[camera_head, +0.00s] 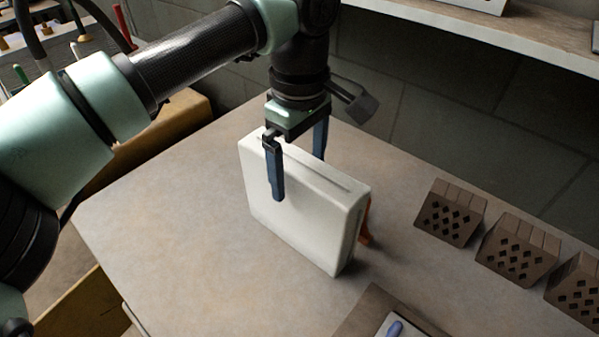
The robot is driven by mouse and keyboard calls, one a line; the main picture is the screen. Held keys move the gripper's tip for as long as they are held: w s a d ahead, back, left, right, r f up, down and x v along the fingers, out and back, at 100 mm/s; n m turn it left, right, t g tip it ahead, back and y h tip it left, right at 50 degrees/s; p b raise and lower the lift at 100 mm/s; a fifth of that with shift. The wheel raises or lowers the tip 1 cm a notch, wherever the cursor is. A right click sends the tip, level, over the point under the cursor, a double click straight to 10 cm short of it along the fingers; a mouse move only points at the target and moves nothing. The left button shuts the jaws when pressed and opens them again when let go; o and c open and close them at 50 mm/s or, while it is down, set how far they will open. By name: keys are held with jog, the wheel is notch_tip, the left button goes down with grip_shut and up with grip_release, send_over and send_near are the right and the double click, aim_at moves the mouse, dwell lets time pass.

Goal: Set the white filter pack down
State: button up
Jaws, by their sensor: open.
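The white filter pack (303,222) is a flat white box standing upright on its narrow edge on the table (168,235). My gripper (298,175) is above its back left part, pointing down, with one blue finger in front of the near broad face and the other behind the pack. The jaws are open around the pack. Whether a finger touches the far face is hidden. An orange piece (367,225) shows behind the pack's right end, mostly hidden by it.
Several brown hollow bricks (451,213) stand in a row at the right. A block wall (440,120) and shelf (500,30) bound the back. The table's left part is clear.

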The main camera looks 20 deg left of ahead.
notch_tip(320, 180, up, 10)
jog(key=shift+r+p, duration=0.1)
jog(key=shift+p, duration=0.2)
